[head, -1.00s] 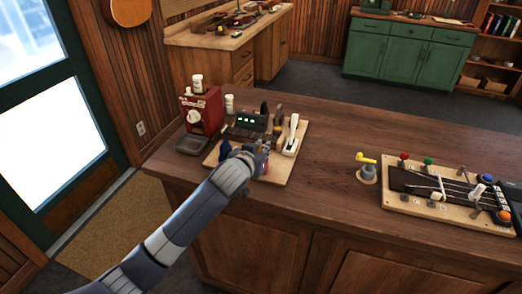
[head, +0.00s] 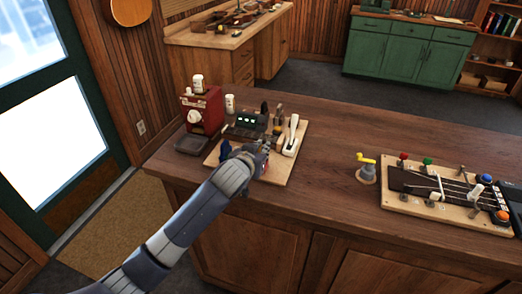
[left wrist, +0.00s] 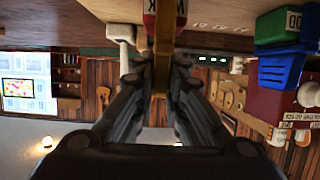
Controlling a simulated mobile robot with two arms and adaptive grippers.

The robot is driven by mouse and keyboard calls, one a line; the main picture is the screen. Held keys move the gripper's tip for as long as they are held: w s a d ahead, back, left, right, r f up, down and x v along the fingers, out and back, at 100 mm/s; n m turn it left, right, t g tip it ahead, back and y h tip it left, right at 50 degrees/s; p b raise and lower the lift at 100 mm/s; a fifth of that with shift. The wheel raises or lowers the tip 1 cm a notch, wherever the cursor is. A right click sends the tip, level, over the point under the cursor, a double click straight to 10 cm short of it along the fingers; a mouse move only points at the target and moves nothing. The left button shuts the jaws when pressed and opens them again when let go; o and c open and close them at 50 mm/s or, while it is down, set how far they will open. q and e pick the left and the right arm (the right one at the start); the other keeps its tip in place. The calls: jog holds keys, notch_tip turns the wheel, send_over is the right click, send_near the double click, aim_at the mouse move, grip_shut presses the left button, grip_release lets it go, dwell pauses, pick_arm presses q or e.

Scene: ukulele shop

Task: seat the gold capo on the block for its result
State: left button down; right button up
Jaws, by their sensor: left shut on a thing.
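My left gripper (head: 264,150) is low over the near part of the pale board (head: 278,175). In the left wrist view the gripper (left wrist: 160,72) is shut on a narrow gold piece, which I take to be the gold capo (left wrist: 163,48). Directly beyond it is a red block (left wrist: 181,8) with white letters, partly hidden by the gold piece. In the head view a bit of red shows beside the fingers. Whether capo and block touch, I cannot tell. A blue container (left wrist: 281,70) and a green lettered one (left wrist: 277,27) stand to the side. My right gripper is out of view.
A white-levered tool (head: 291,136) stands on the board, right of the gripper. A dark unit with green lights (head: 246,120) and a red machine (head: 203,110) stand behind. Bare counter lies between.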

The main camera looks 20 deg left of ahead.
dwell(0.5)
pick_arm(q)
jog(key=shift+f, duration=0.65)
jog(key=c, duration=1.9)
grip_release()
jog(key=shift+r, duration=0.1)
